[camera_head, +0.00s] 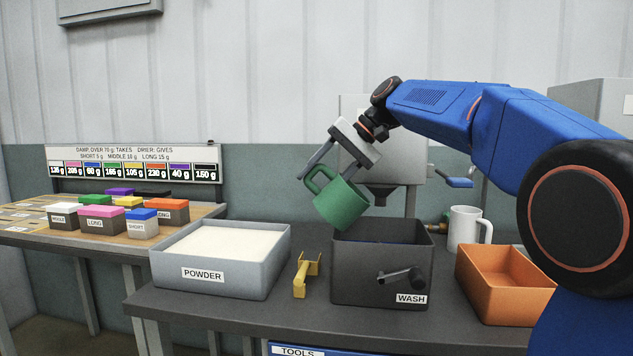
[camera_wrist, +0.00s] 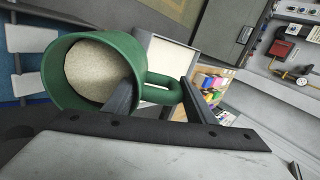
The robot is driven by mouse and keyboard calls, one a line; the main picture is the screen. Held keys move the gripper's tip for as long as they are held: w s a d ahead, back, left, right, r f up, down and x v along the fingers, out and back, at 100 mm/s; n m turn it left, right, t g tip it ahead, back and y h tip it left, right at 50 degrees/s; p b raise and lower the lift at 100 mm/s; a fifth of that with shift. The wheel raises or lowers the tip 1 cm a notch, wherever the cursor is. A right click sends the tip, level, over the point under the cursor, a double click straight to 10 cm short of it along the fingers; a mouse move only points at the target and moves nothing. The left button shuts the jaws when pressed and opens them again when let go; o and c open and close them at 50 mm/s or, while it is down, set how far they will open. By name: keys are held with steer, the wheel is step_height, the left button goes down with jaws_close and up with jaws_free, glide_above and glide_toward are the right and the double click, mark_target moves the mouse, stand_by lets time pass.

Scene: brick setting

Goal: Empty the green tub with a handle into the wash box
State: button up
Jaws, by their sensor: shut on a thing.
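The green tub (camera_head: 343,203) hangs above the left part of the wash box (camera_head: 382,277), clear of its rim and tilted with its base toward the lower left. My gripper (camera_head: 324,170) is shut on the tub's handle side. In the wrist view the tub (camera_wrist: 62,72) shows its open mouth with pale grainy material (camera_wrist: 95,75) inside. The gripper's fingers (camera_wrist: 158,92) show there on either side of the handle. The wash box is dark grey, with a label and a black crank on its front. Most of its inside is hidden.
A grey powder box (camera_head: 222,277) full of white powder stands left of the wash box. A yellow stand (camera_head: 306,274) sits between them. An orange bin (camera_head: 505,284) and a white mug (camera_head: 465,229) stand right. Coloured blocks (camera_head: 112,212) lie on the left table.

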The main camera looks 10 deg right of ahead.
steer(key=shift+d+r+y, duration=0.1)
steer(key=shift+d+y, duration=0.15)
steer(key=shift+y, duration=0.05)
steer(key=shift+s+d+r, duration=0.1)
steer(key=shift+d+r, duration=0.05)
steer(key=shift+r, duration=0.1)
steer(key=shift+d+r+y, duration=0.3)
steer(key=shift+r+y, duration=0.25)
steer(key=shift+y, duration=0.25)
steer(key=shift+s+d+r+t+y, duration=0.15)
steer(key=shift+d+t+y, duration=0.25)
steer(key=shift+d+y, duration=0.45)
steer(key=shift+s+d+r+y, duration=0.25)
steer(key=shift+d+r+y, duration=0.35)
steer(key=shift+y, duration=0.25)
steer(key=shift+t+y, duration=0.4)
steer(key=shift+y, duration=0.4)
steer(key=shift+s+d+r, duration=0.15)
steer(key=shift+d+r, duration=0.6)
steer(key=shift+r, duration=0.25)
steer(key=shift+s+d+r, duration=0.15)
steer(key=shift+d+r, duration=0.6)
steer(key=shift+r, duration=0.25)
steer(key=shift+s+d+r+y, duration=0.15)
steer(key=shift+d+r+y, duration=0.2)
steer(key=shift+d+y, duration=0.35)
